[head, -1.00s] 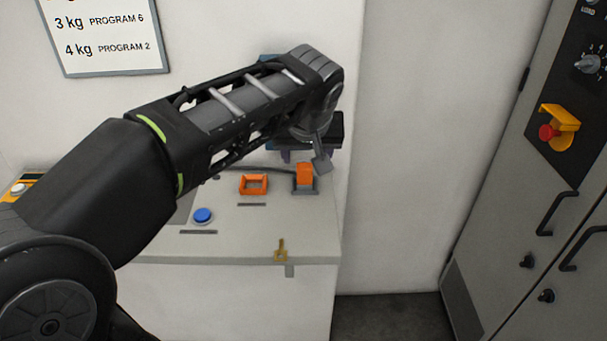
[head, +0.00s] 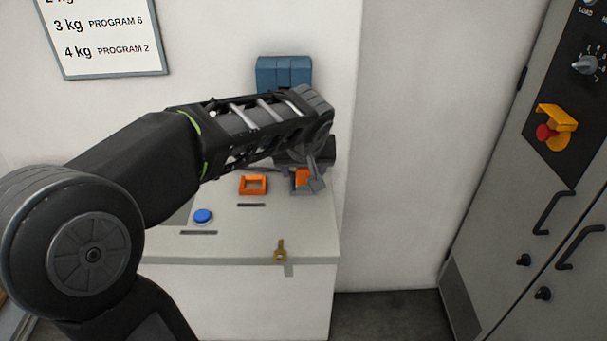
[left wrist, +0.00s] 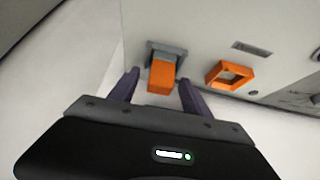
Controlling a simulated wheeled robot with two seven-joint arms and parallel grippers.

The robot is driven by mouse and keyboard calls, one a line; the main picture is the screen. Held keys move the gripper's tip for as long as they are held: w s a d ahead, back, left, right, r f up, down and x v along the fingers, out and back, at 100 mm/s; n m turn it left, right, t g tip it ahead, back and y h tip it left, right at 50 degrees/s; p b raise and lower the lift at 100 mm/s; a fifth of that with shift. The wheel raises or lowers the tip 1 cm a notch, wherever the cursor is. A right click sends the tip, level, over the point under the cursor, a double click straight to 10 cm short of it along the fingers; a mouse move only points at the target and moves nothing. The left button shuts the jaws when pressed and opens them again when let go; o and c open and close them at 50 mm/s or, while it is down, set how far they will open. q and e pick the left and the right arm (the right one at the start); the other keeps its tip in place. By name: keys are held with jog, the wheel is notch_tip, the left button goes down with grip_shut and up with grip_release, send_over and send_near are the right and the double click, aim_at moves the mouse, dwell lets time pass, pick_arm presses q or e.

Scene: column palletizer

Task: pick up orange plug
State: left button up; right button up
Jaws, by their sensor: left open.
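The orange plug (head: 302,178) sits in a grey socket on the light grey console top, near its right back edge. My left gripper (head: 308,180) is over it and partly hides it in the head view. In the left wrist view the plug (left wrist: 162,77) shows between the two open dark fingers of my left gripper (left wrist: 160,88). I see a gap on each side, and nothing is held. The grey socket (left wrist: 167,50) shows just beyond the plug. My right gripper is not in view.
An orange square frame (head: 253,184), a blue button (head: 203,216) and a brass key (head: 281,250) are on the console top (head: 250,232). A blue box (head: 284,72) is on the wall behind. A grey cabinet (head: 510,210) stands at the right.

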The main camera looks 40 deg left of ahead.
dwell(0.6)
pick_arm(q)
grip_shut()
dwell(0.4)
